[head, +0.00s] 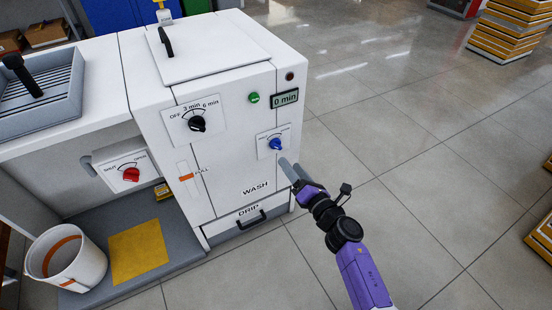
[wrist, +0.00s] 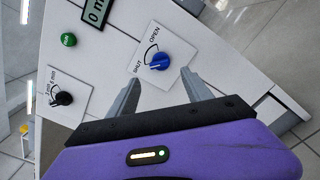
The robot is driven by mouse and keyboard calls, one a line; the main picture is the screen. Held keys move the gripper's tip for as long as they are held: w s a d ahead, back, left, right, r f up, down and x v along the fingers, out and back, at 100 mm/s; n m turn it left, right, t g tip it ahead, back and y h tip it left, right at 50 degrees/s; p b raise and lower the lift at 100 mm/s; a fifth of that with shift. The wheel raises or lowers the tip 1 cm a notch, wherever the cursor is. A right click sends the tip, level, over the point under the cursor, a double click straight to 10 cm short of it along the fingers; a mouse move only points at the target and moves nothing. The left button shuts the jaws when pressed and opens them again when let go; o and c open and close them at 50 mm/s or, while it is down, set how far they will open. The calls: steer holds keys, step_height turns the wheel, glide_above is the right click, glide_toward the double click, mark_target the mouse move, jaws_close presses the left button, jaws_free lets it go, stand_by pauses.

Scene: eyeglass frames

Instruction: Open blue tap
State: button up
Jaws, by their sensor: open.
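The blue tap (head: 275,143) is a round knob on a white plate on the front of the white wash machine (head: 230,160). In the wrist view the blue tap (wrist: 158,61) sits between labels SHUT and OPEN, with a curved scale beside it. Its pointer appears to lie toward the SHUT side. My gripper (head: 290,169) is open and empty, just in front of the machine and a little below and right of the tap. In the wrist view the two grey fingers of my gripper (wrist: 158,84) are spread on either side below the knob, apart from it.
A red knob (head: 131,174) is on the left panel. A black timer knob (head: 197,124), a green button (head: 254,98) and a "0 min" display (head: 285,98) are on the machine. A white bucket (head: 66,258) stands lower left.

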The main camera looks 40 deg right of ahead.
mark_target(278, 149)
steer(key=shift+b+x, duration=0.75)
steer(key=shift+x, duration=3.15)
steer(key=shift+c, duration=0.2)
jaws_close()
